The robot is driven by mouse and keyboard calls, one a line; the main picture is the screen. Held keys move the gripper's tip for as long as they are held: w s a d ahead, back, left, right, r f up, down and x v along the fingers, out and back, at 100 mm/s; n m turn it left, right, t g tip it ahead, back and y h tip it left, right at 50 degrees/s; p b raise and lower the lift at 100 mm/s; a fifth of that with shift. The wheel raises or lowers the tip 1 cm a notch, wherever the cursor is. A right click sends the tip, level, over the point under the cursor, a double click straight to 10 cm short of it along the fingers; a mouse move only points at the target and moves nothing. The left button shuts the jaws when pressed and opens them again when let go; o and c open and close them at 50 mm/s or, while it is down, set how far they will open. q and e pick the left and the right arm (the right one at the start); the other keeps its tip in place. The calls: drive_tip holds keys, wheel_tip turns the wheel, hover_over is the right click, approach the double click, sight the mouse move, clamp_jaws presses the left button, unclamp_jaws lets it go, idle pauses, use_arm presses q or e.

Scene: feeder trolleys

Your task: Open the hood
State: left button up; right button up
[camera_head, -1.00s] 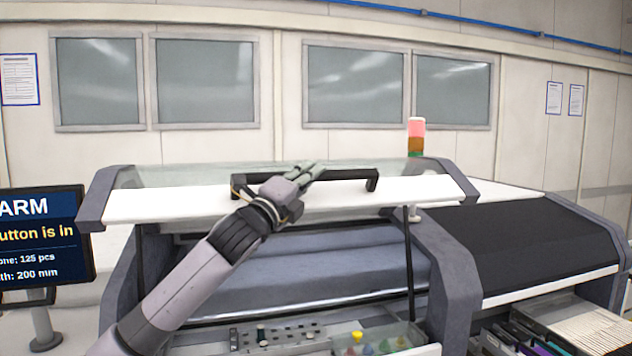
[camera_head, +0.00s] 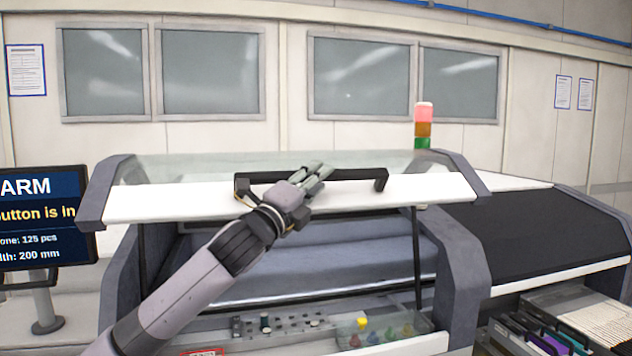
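The hood (camera_head: 420,190) of the machine is raised, with its white front edge, glass top and grey side ends standing above the opening. A black strut shows under it at the right. The black handle (camera_head: 360,177) runs along the white front edge. My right gripper is not in view.
A dark alarm screen (camera_head: 38,220) stands at the left. A signal tower (camera_head: 423,125) rises behind the hood. Inside the opening are a panel (camera_head: 285,325) and a clear bin (camera_head: 385,330) with coloured pieces. A black-topped section (camera_head: 540,235) adjoins at the right.

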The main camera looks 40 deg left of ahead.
use_arm(q)
drive_tip(key=shift+d, duration=0.1)
drive_tip(key=v, duration=1.2)
idle(0.6)
idle(0.5)
